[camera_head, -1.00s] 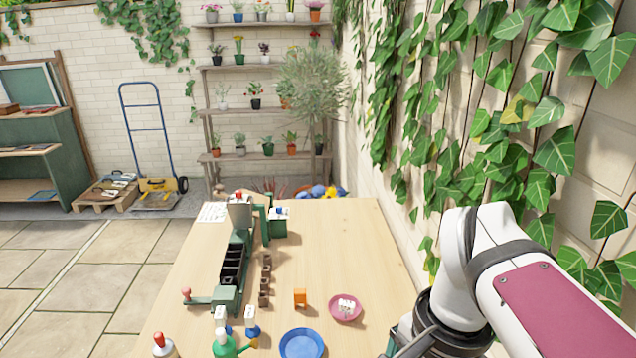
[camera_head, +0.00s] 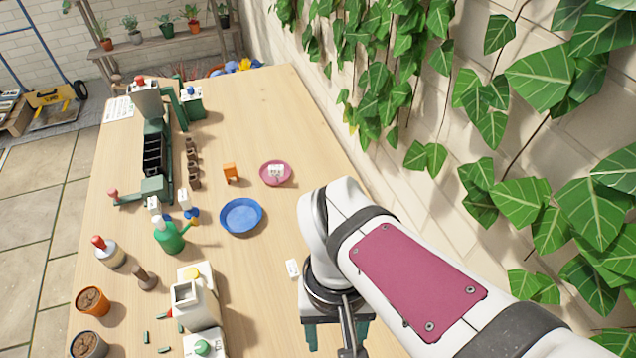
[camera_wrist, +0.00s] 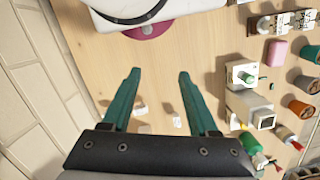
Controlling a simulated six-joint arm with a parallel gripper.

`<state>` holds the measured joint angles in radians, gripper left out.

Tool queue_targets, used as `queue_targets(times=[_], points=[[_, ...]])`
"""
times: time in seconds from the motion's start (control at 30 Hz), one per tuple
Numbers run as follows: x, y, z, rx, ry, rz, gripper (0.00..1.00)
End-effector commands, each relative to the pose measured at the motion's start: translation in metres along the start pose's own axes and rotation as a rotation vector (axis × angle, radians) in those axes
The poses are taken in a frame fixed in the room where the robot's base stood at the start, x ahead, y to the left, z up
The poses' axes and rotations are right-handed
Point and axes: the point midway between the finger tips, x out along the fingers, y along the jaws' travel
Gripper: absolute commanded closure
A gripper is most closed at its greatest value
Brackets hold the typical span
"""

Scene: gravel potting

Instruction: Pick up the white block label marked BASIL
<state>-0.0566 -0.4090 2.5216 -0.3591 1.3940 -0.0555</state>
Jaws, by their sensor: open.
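One white block (camera_head: 292,268) shows beside my arm in the head view. More white pieces (camera_head: 276,171) lie in a pink saucer (camera_head: 265,177). My gripper (camera_wrist: 158,73) is open with teal fingers apart and nothing held, above the table. In the head view my arm hides part of the table around the gripper.
A white dispenser-like unit (camera_head: 195,307) and brown-filled pots (camera_head: 92,301) are at the front left. An ivy wall (camera_head: 470,110) borders the right side.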

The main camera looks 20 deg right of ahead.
Motion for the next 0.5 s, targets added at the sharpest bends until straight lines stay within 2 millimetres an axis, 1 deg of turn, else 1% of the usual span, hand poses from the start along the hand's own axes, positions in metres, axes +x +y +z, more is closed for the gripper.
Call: queue_targets(times=[0.03, 0.07, 0.1, 0.13, 0.17, 0.2, 0.27, 0.3, 0.33, 0.4, 0.5], points=[[0.009, 0.011, -0.008, -0.133, -0.067, 0.126, 0.40], [0.014, 0.019, -0.016, -0.238, -0.109, 0.220, 0.40], [0.020, 0.029, -0.029, -0.393, -0.170, 0.349, 0.40], [0.025, 0.036, -0.041, -0.513, -0.218, 0.447, 0.40], [0.030, 0.040, -0.054, -0.636, -0.267, 0.542, 0.40], [0.036, 0.043, -0.072, -0.798, -0.331, 0.665, 0.40], [0.046, 0.042, -0.100, -1.027, -0.424, 0.832, 0.40], [0.054, 0.038, -0.117, -1.162, -0.480, 0.929, 0.40], [0.060, 0.035, -0.128, -1.253, -0.519, 0.993, 0.40], [0.072, 0.025, -0.147, -1.418, -0.591, 1.109, 0.40], [0.084, 0.016, -0.162, -1.547, -0.648, 1.198, 0.40]])
